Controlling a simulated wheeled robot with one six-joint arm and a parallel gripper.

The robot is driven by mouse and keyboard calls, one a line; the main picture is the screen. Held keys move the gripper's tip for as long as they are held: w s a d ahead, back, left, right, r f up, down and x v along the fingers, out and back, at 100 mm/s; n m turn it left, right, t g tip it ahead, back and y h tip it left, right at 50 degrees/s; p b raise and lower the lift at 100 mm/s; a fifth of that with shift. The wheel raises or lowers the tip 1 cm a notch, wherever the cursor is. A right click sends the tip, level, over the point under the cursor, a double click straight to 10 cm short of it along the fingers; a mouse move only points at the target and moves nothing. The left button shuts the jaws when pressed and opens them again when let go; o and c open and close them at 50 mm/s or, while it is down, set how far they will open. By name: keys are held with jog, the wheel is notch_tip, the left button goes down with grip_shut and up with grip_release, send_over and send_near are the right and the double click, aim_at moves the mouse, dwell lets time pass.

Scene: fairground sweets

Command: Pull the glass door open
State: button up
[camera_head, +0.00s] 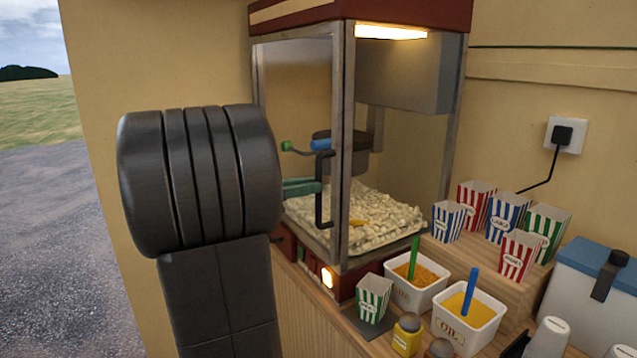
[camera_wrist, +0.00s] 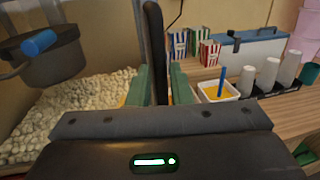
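The glass door (camera_head: 293,105) is the left-facing pane of the popcorn machine and looks closed against its metal frame. Its black upright handle (camera_head: 321,205) is near the door's right edge. My gripper (camera_head: 318,187), with green fingers, reaches the handle from the left. In the wrist view the handle (camera_wrist: 155,45) stands between the two fingers of my gripper (camera_wrist: 160,83), filling the gap, so the gripper looks shut on it. My dark arm hides part of the machine's left side in the head view.
Popcorn (camera_head: 385,222) and a hanging kettle (camera_head: 350,150) are inside the machine. On the counter, a green striped carton (camera_head: 373,298), two white tubs (camera_head: 412,297) and a yellow shaker (camera_head: 406,340) stand before it. Open ground (camera_head: 50,220) is at far left.

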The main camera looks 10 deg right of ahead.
jog(key=shift+w+d, duration=0.15)
jog(key=shift+d, duration=0.6)
jog(key=shift+w+d, duration=0.1)
jog(key=shift+d, duration=0.6)
grip_shut()
jog(key=shift+a, duration=0.1)
